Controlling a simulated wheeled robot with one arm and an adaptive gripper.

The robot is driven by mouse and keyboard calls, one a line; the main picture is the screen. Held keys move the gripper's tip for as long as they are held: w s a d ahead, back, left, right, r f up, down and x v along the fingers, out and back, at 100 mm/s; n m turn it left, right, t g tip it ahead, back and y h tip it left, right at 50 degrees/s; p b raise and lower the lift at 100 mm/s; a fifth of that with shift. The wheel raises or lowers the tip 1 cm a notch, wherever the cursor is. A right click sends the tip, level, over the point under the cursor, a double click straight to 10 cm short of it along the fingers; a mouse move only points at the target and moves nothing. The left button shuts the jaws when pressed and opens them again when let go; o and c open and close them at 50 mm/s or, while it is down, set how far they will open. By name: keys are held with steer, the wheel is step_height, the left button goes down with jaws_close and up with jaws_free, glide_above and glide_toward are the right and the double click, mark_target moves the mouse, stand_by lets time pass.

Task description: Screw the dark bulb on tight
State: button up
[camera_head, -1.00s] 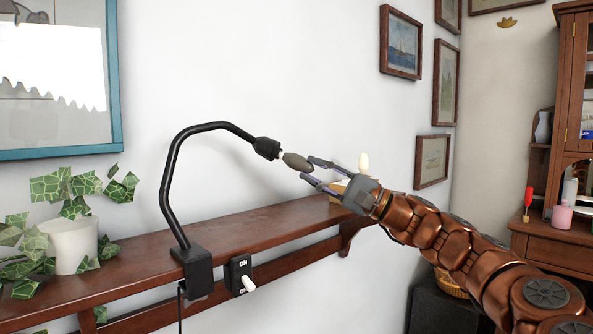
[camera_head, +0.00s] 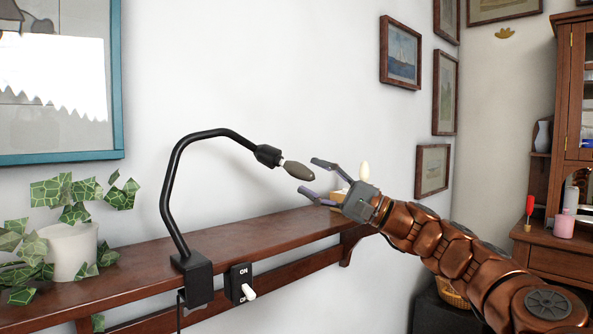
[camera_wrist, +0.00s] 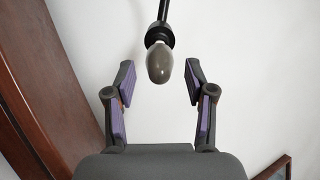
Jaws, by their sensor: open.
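The dark bulb (camera_head: 298,170) is a grey-brown oval at the end of the black gooseneck lamp (camera_head: 178,170), its pale base showing at the socket (camera_head: 267,155). In the wrist view the bulb (camera_wrist: 159,64) hangs from the socket, ahead of and between my fingertips. My gripper (camera_head: 316,179) is open and empty, just right of the bulb's tip, and does not touch it. Its two purple-padded fingers also show spread apart in the wrist view (camera_wrist: 160,83). How deep the bulb sits in the socket is hard to tell.
The lamp is clamped to a wooden shelf (camera_head: 140,255) along the wall. A switch box (camera_head: 240,281) hangs beside the clamp. A white pot (camera_head: 70,251) with ivy stands at left. A pale bulb (camera_head: 365,172) shows upright behind my gripper.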

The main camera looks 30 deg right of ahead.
steer(key=v, duration=1.2)
stand_by(0.4)
